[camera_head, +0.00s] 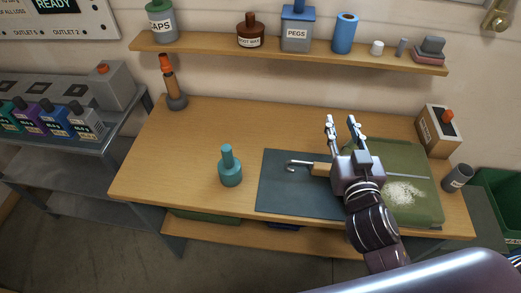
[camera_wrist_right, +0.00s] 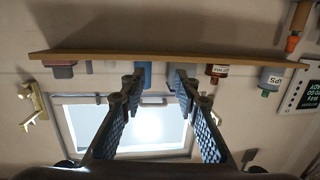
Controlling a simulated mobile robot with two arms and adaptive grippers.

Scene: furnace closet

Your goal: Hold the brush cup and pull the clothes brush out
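The brush cup (camera_head: 177,102) is a small dark grey cup at the back left of the workbench. What looks like the clothes brush (camera_head: 168,76) stands in it, slightly tilted, with a brown body and an orange top end. The brush also shows at the upper right edge of the right wrist view (camera_wrist_right: 292,43), upside down. My right gripper (camera_head: 341,122) is open and empty above the right part of the bench, well to the right of the cup. Its two spread fingers also show in the wrist view (camera_wrist_right: 156,82). My left gripper is not in view.
A teal bottle (camera_head: 230,170) stands on the bench between cup and gripper. A dark mat (camera_head: 280,195) holds a wooden-handled hook (camera_head: 320,169). A green pad (camera_head: 425,205) bears pale powder. A shelf (camera_head: 205,49) with jars runs above. The bench's left and middle are mostly clear.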

